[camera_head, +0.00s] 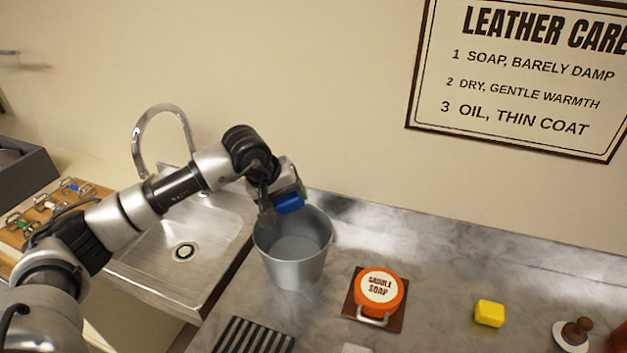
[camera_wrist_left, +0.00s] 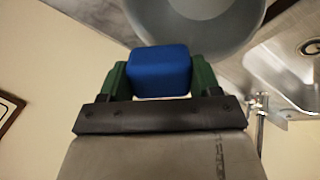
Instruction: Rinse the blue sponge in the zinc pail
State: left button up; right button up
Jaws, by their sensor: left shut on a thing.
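The blue sponge (camera_head: 289,205) is between the fingers of my left gripper (camera_head: 280,208), which is shut on it. In the left wrist view the sponge (camera_wrist_left: 160,71) sits between the two green fingers of the left gripper (camera_wrist_left: 160,78). The zinc pail (camera_head: 292,262) stands upright on the counter. The gripper holds the sponge over the far rim of the pail, seemingly above its opening. The pail (camera_wrist_left: 212,35) also shows beyond the sponge in the left wrist view. My right gripper is not in view.
A metal sink (camera_head: 185,250) with a curved tap (camera_head: 160,108) lies left of the pail. An orange saddle soap tin (camera_head: 378,290) and a yellow sponge or block (camera_head: 489,313) sit to its right. A black ribbed mat (camera_head: 254,337) lies in front. Counter between tin and wall is clear.

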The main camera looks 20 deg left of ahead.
pick_arm(q)
jog(key=shift+w+d, duration=0.15)
jog(key=shift+w, duration=0.3)
jog(key=shift+s+a+f+b, duration=0.15)
jog(key=shift+s+f+b, duration=0.2)
jog(key=shift+f, duration=0.15)
jog(key=shift+s+a+f+b, duration=0.2)
jog(key=shift+s+f, duration=0.1)
jog(key=shift+f, duration=0.2)
notch_tip(320, 180, down, 7)
jog(key=b, duration=0.5)
jog(key=shift+w+b, duration=0.2)
jog(key=shift+b, duration=0.1)
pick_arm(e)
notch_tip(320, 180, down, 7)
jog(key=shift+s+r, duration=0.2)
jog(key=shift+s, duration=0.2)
pick_arm(q)
jog(key=shift+d, duration=0.15)
